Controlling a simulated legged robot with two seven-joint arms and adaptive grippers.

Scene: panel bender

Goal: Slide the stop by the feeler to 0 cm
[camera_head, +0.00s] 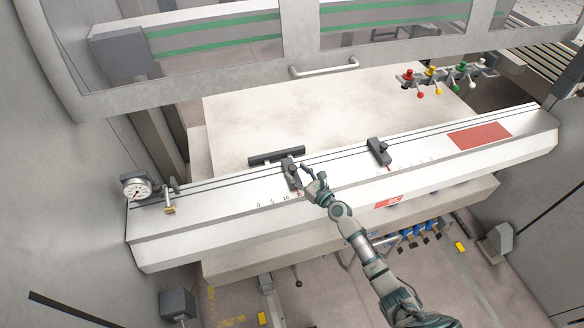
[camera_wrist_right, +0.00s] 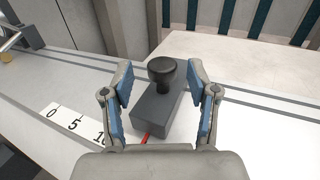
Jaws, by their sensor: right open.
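A dark grey stop (camera_head: 290,173) with a black knob sits on the rail of the long pale beam (camera_head: 225,193), left of its middle. In the right wrist view the stop (camera_wrist_right: 157,115) stands between my fingers, with its round knob (camera_wrist_right: 162,70) upright on top. My right gripper (camera_head: 304,174) is open around the stop, with a finger on each side; no clear grip shows. The stop's red pointer (camera_wrist_right: 146,139) is right of the 10 on the scale (camera_wrist_right: 75,123); the 0 mark lies to the left. My left gripper is not in view.
A second stop (camera_head: 379,152) sits farther right on the beam. A dial gauge (camera_head: 137,187) and a small brass piece (camera_head: 169,208) are at the left end. A dark bar (camera_head: 277,156) lies behind the first stop. The beam is clear between brass piece and stop.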

